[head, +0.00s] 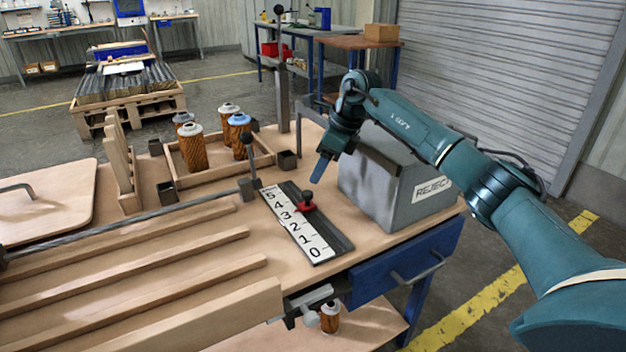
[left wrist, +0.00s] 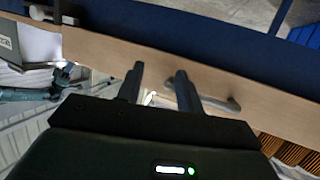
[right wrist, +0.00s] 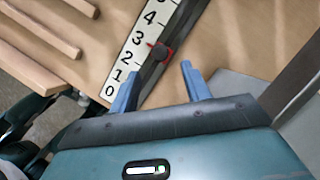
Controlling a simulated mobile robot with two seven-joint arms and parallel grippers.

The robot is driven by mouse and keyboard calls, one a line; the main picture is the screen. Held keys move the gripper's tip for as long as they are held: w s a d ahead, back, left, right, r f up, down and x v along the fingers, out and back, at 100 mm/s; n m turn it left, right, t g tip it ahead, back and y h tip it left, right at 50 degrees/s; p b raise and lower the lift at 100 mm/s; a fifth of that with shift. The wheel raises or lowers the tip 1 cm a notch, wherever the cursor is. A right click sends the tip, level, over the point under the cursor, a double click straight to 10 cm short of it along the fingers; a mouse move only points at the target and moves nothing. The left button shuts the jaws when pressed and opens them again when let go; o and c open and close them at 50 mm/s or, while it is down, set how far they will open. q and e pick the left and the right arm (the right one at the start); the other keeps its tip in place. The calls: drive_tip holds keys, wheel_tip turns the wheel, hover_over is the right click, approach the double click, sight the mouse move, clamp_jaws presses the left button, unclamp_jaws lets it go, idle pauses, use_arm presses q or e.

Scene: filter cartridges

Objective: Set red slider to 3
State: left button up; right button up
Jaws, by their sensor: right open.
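The red slider (head: 307,207) with its dark knob sits on a dark rail beside a white number scale (head: 295,228) marked 0 to 5. In the right wrist view the slider's red pointer (right wrist: 151,45) lines up with the 3, as near as I can see. My right gripper (head: 320,170) is open and empty, above the table behind the slider in the head view. In the right wrist view its blue fingers (right wrist: 158,82) are spread, apart from the knob. My left gripper (left wrist: 160,72) shows only in the left wrist view, with a gap between its fingers and nothing held.
A grey REJECT bin (head: 388,185) stands right of the rail. Behind the scale is a wooden tray (head: 212,168) with several filter cartridges. A lever (head: 252,160) rises near the scale's 5 end. Wooden rails (head: 150,275) fill the left front.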

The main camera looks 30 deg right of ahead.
drive_tip(key=v, duration=0.6)
idle(0.4)
